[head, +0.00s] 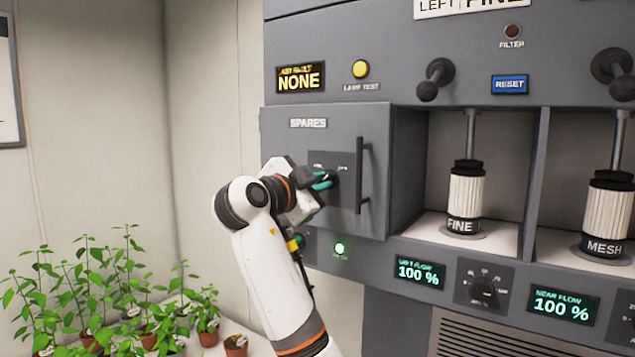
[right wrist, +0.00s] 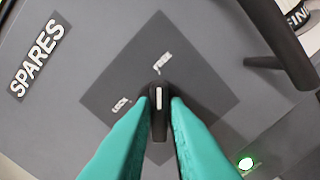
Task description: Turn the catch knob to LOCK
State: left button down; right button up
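The catch knob (right wrist: 159,105) is a dark bar with a white line, on a dark square plate (right wrist: 205,85) on the SPARES door (head: 285,140). In the right wrist view its white line points up toward the FREE label (right wrist: 162,63); the LOCK label (right wrist: 120,107) is to its left. My right gripper (head: 326,180) is at the plate, its teal fingers on both sides of the knob, closed on it as far as I can see. In the head view the gripper hides most of the knob. My left gripper is not in view.
A vertical door handle (head: 363,175) stands out just right of the knob. A green lamp (head: 340,249) is lit below the door. Open bays with the FINE filter (head: 466,195) and MESH filter (head: 608,205) are at the right. Potted seedlings (head: 90,300) stand at lower left.

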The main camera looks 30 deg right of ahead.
grip_shut()
jog(key=n+b, duration=0.4)
jog(key=n, duration=0.3)
jog(key=shift+n, duration=0.4)
jog(key=n, duration=0.4)
jog(key=shift+n+b, duration=0.3)
jog(key=shift+b, duration=0.05)
jog(key=n, duration=0.5)
jog(key=shift+w, duration=0.1)
jog(key=shift+r+n, duration=0.1)
jog(key=shift+n, duration=0.2)
